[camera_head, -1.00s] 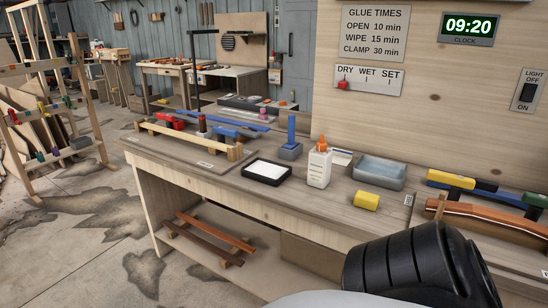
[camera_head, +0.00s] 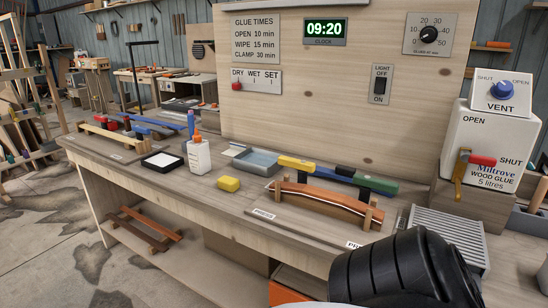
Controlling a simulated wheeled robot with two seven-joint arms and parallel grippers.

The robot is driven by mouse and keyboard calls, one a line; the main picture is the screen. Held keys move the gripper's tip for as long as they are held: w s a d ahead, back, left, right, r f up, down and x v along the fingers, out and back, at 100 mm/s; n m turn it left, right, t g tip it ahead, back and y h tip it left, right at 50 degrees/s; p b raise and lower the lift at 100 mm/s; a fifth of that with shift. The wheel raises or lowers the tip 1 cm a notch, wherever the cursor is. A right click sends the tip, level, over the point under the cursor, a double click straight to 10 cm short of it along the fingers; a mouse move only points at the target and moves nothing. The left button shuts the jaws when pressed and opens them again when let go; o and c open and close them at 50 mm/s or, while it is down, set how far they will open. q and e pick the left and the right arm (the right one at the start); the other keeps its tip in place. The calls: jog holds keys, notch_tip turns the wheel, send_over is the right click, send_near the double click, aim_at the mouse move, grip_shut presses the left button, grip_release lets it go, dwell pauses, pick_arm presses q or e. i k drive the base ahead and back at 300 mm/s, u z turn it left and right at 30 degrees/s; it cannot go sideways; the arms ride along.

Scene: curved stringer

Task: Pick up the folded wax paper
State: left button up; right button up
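I cannot make out folded wax paper for certain. A flat white piece in a black-rimmed tray (camera_head: 162,161) lies on the bench at left, but I cannot tell whether it is paper. A small pale flat thing (camera_head: 236,146) lies by the grey metal tray (camera_head: 257,161), partly hidden and too small to identify. Neither of my grippers shows. Only a black ribbed part of my own arm is in view at the lower right.
A glue container (camera_head: 487,146) stands at right. Wood strips (camera_head: 146,228) lie on the shelf below.

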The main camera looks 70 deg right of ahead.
aim_at(235, 149)
jog(key=k, duration=0.35)
jog(key=z, duration=1)
